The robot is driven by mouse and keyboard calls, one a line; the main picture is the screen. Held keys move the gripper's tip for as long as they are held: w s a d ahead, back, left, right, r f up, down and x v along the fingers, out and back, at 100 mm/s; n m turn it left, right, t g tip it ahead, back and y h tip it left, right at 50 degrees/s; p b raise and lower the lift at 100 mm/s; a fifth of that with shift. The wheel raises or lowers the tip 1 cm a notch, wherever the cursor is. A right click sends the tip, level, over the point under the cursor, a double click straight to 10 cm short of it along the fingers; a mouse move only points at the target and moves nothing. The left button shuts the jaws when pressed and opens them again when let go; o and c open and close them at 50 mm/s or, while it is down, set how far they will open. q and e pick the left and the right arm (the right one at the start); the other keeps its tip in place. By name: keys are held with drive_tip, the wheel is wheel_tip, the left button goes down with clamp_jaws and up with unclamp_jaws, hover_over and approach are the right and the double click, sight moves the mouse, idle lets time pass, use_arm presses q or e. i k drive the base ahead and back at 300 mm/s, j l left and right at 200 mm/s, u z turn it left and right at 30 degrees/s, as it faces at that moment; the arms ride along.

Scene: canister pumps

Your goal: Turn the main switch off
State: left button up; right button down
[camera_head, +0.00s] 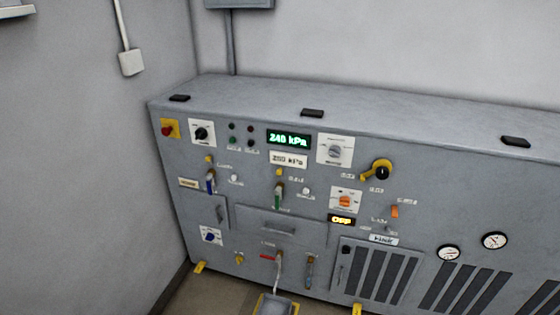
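The grey control panel (255,222) stands against the wall with several switches on its front. A black rotary knob on a white plate (201,133) is at the upper left, beside a red button on a yellow plate (168,129). A larger black and yellow rotary handle (381,172) is at the right. A grey knob (335,152), an orange knob (345,201) and a blue knob (209,236) sit on white plates. The labels are too small to read, so I cannot tell which is the main switch. Neither gripper is in view.
A green display (289,139) reads about 240 kPa, and an amber display (341,219) appears to read OFF. Two round gauges (448,253) (494,241) are at the right. A yellow-edged grey item (277,306) is on the floor in front. The space before the panel's upper part looks clear.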

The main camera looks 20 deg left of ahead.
sight(201, 133)
drive_tip(key=i+j, duration=0.1)
drive_tip(key=i, duration=0.25)
drive_tip(key=i+j+u, duration=0.1)
drive_tip(key=i, duration=0.2)
drive_tip(key=u, duration=1.6)
